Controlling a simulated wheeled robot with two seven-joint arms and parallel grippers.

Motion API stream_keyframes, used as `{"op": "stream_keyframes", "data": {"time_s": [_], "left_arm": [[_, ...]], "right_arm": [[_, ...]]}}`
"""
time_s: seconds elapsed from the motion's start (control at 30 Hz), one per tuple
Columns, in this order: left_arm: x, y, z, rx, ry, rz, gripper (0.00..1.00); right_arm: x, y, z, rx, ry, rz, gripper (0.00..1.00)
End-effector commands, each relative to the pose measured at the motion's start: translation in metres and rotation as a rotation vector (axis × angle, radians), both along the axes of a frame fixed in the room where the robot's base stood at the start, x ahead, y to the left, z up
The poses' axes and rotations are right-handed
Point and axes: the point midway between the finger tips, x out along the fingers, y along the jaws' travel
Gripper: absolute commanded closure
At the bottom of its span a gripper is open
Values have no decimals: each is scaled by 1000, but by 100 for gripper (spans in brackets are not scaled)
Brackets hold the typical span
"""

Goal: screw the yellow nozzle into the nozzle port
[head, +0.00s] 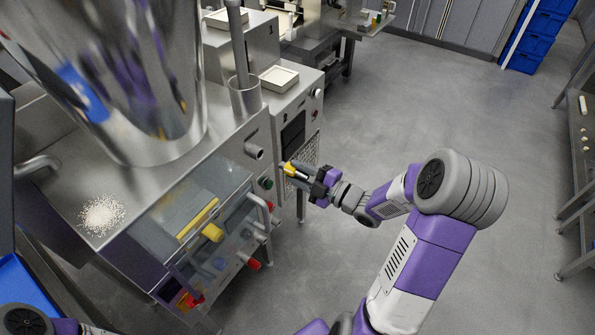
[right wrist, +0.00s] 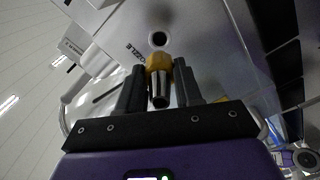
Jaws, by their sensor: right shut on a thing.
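The yellow nozzle (head: 289,168) is held by my right gripper (head: 301,176) beside the machine's front. In the right wrist view the nozzle (right wrist: 159,64) has a yellow collar toward the panel and a dark metal end toward me. It lies between the two black fingers of my right gripper (right wrist: 160,88), which is shut on it. The nozzle port (right wrist: 158,39) is a dark round hole in the grey panel, straight beyond the collar, with a small visible gap between them. My left gripper is out of view.
The steel machine (head: 226,142) fills the left, with a clear cover, a yellow-handled part (head: 212,232) and a red knob (head: 253,264) below. Open floor (head: 430,110) lies to the right.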

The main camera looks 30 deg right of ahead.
Motion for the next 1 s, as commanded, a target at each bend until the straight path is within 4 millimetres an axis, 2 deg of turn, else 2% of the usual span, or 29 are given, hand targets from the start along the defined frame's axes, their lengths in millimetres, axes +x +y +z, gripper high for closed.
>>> {"op": "stream_keyframes", "data": {"time_s": [0.1,0.7,1.0], "left_arm": [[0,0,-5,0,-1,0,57],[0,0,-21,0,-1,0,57],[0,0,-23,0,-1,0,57]], "right_arm": [[-3,0,-1,-6,-2,-1,100],[45,19,0,-6,-2,-1,100],[50,22,0,-5,-1,-1,100]]}}
